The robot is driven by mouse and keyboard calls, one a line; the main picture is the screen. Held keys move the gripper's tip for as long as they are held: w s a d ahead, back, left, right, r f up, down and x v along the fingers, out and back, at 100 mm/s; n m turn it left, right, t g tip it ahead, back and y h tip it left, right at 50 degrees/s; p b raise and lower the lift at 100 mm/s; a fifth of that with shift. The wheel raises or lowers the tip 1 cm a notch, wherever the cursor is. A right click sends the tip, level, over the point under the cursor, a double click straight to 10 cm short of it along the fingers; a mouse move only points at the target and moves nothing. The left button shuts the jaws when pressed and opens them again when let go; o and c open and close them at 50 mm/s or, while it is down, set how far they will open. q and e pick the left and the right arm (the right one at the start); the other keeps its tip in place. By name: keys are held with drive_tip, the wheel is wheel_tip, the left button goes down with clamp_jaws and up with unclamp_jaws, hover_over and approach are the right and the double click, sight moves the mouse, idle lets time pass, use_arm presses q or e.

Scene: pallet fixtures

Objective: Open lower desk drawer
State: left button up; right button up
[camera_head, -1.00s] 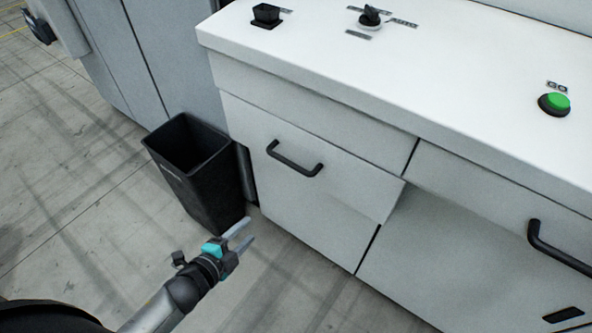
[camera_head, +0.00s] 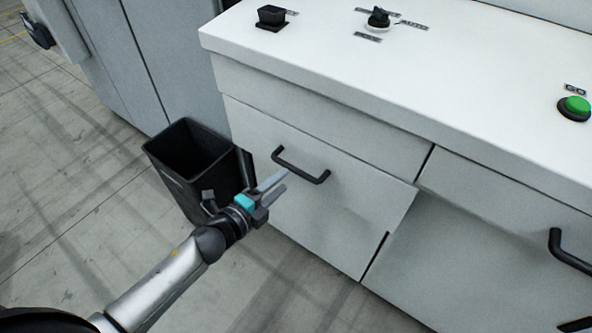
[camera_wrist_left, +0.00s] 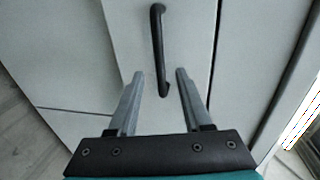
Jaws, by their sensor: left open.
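The pale desk has a left drawer front (camera_head: 350,185) with a black bar handle (camera_head: 297,170). This front's right edge seems to stand out slightly from the cabinet. My left gripper (camera_head: 280,181) is open and empty, low and in front of the handle in the head view. In the left wrist view the handle (camera_wrist_left: 158,45) runs lengthwise between and beyond the open fingertips (camera_wrist_left: 160,76). Its near end lies between the fingers in the picture; I cannot tell the depth gap, and no grip shows. My right gripper is not in view.
A black bin (camera_head: 190,165) stands on the floor left of the desk, close behind my left wrist. A second black handle (camera_head: 568,252) is on the right front. The desktop (camera_head: 330,60) carries switches and a green button (camera_head: 576,106). Open floor lies front left.

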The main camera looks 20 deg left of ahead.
sight(296, 168)
use_arm(q)
drive_tip(key=shift+b+x, duration=0.65)
drive_tip(key=shift+x, duration=2.95)
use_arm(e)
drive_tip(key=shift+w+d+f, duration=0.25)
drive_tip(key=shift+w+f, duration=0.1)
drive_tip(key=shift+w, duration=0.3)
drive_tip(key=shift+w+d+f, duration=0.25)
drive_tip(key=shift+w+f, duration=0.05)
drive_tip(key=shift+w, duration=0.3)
use_arm(q)
clamp_jaws()
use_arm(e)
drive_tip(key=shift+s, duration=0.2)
